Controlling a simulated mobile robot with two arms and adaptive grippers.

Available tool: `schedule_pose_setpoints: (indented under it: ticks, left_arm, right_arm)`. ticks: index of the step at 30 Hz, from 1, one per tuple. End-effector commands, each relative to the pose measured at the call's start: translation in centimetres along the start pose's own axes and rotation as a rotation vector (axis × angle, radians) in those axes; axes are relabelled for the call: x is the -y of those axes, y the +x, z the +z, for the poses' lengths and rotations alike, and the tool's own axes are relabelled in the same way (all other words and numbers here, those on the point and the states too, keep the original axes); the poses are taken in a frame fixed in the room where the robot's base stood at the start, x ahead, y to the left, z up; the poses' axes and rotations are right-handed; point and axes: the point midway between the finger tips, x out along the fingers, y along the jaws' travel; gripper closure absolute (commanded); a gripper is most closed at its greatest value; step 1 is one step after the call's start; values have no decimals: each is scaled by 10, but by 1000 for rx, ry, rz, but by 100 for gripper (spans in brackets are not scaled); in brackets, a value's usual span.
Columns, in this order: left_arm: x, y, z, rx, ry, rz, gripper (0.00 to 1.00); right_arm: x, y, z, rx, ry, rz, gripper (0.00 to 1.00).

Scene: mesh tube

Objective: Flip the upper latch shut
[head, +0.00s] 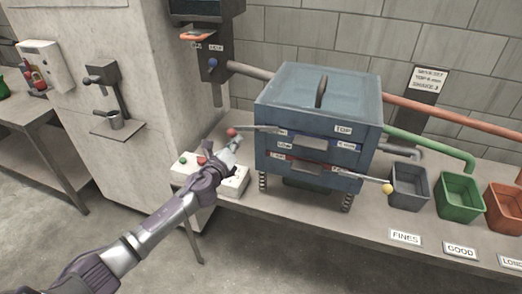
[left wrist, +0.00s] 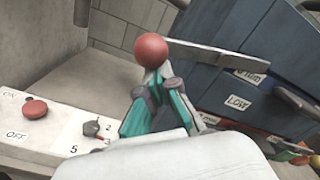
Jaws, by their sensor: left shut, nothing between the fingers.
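The upper latch (head: 258,129) is a flat grey lever on the front of the blue sieve box (head: 275,105). It sticks out to the left and ends in a red ball (head: 232,132). In the left wrist view the red ball (left wrist: 150,50) shows just beyond my fingertips, with the lever (left wrist: 205,56) running right to the box. My left gripper (head: 236,143) is shut and empty, close to the ball; I cannot tell whether it touches. The lower latch (head: 350,176) points right and ends in a yellow ball (head: 388,188). My right gripper is not in view.
A white control box (head: 233,186) with a red button (left wrist: 34,108) and a dial (left wrist: 92,128) stands below my left gripper. Grey (head: 409,190), green (head: 460,198) and orange (head: 506,205) bins stand to the right. Pipes run behind the sieve box.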

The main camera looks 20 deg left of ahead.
Motion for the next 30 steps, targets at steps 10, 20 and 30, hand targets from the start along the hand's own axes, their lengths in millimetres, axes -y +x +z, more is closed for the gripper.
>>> schedule_pose_setpoints:
  ticks: [10,20,30]
  left_arm:
    - [4,0,15,2,190,5,100]
    - [5,0,18,2,245,5,100]
    - [5,0,18,4,245,4,100]
  right_arm:
    - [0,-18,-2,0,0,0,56]
    - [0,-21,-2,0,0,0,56]
    - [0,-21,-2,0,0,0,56]
